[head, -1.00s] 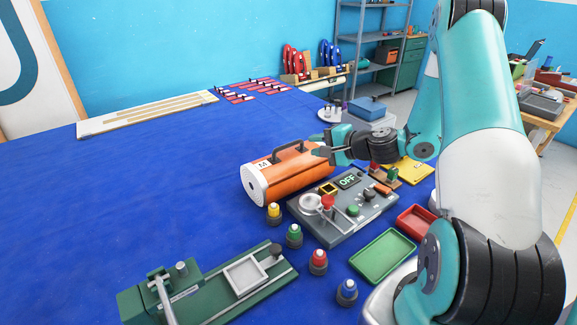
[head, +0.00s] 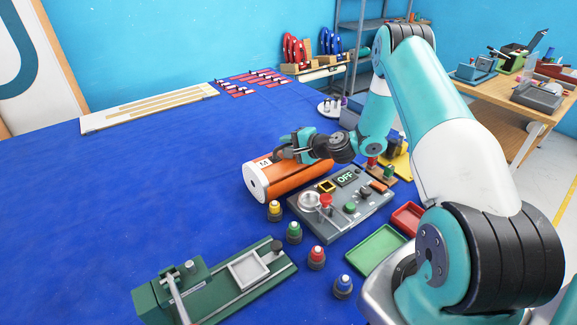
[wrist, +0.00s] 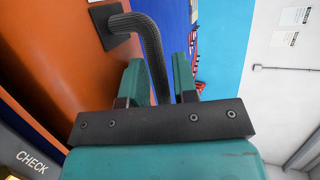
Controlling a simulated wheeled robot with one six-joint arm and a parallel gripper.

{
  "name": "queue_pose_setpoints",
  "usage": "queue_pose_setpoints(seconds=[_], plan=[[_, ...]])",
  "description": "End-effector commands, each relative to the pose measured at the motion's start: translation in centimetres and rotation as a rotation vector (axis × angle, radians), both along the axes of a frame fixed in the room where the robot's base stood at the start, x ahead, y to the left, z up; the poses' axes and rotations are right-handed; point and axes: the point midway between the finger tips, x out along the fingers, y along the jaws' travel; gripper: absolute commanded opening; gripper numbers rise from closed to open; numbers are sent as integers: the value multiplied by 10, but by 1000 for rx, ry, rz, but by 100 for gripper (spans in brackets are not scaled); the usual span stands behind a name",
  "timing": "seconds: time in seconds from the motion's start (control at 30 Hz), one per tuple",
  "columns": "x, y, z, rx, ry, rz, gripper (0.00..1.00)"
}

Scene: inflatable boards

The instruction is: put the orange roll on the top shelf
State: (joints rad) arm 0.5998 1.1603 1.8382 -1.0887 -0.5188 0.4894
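The orange roll (head: 298,181) lies on its side on the blue table, with a white end face and a label marked "M". A dark handle runs along its top. My gripper (head: 283,148) is at this handle. In the wrist view the orange surface (wrist: 45,45) fills the left side, and the curved handle passes between the two teal fingers of my gripper (wrist: 160,80).
A grey control box marked "OFF" (head: 345,203) stands close in front of the roll. Several buttons, a green tray (head: 376,252) and a green fixture (head: 222,288) are nearer. A wooden bench (head: 510,97) stands at right.

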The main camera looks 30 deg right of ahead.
Motion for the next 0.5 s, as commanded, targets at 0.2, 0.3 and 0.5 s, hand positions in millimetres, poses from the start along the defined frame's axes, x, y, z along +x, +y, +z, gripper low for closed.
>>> queue_pose_setpoints(seconds=[0.2,0.3,0.5], plan=[[0,0,0,0,0,0,0],[0,0,0,0,0,0,0],[0,0,0,0,0,0,0]])
